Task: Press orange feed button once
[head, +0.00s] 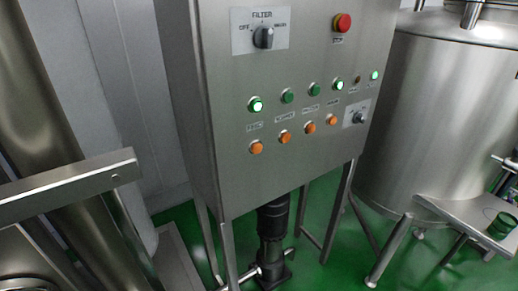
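A grey metal control cabinet (225,75) stands in the middle of the head view. A slanting row of several orange buttons crosses its front: the leftmost orange button (256,147), a second (285,137), a third (310,128) and the rightmost (333,120). Small labels sit above the buttons, but they are too blurred for me to tell which one is feed. Above them is a row of green lamps; the leftmost green lamp (256,104) glows brightly, and the second (288,96) looks darker. My gripper is not in view, and nothing is seen touching the buttons.
A filter selector knob (264,38) and a red button (342,22) sit higher on the panel. A smaller knob (360,117) is at its right. A large steel tank (430,110) stands at right. A black pump-like unit (272,235) is below the cabinet on the green floor.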

